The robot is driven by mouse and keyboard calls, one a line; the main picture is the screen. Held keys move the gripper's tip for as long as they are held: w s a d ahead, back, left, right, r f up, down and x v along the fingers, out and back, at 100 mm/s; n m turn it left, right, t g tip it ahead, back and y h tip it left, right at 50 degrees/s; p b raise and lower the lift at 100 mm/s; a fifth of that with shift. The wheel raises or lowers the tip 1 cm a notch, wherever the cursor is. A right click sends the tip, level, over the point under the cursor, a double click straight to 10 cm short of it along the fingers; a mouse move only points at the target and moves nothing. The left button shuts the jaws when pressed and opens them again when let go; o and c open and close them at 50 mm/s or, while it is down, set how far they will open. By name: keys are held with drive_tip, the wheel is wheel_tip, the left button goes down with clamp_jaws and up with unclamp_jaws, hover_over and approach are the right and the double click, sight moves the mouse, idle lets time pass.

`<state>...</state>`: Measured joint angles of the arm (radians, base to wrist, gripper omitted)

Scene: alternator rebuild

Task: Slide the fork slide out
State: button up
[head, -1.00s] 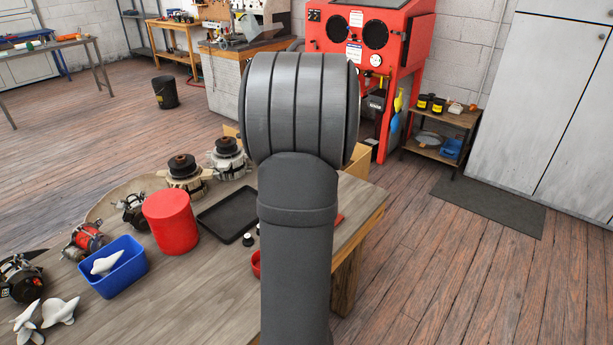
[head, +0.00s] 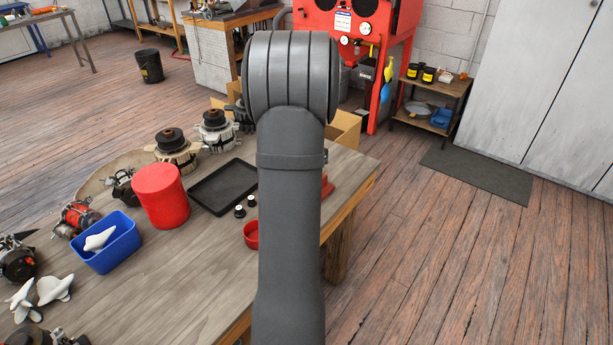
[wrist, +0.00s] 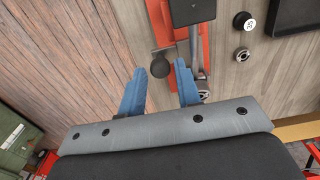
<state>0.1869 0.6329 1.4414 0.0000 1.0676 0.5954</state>
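In the wrist view my gripper (wrist: 160,72) is open, with its two blue fingers apart. I cannot tell for certain which part is the fork slide. In the head view my arm hides my gripper and most of the fixture; a bit of red (head: 327,186) shows beside the arm.
Two small black weights (head: 245,207), a red dish (head: 251,236) and a black tray (head: 224,187) are near the fixture. A red cylinder (head: 161,196), a blue bin (head: 106,243) and several alternators stand further left. The bench's right edge (head: 362,200) is close.

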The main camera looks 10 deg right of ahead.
drive_tip(key=shift+f, duration=0.2)
drive_tip(key=shift+c, duration=0.2)
clamp_jaws()
drive_tip(key=shift+s+a, duration=1.7)
drive_tip(key=shift+a, duration=0.05)
drive_tip(key=shift+o, duration=0.2)
unclamp_jaws()
drive_tip(key=shift+s, duration=0.1)
drive_tip(key=shift+r, duration=0.1)
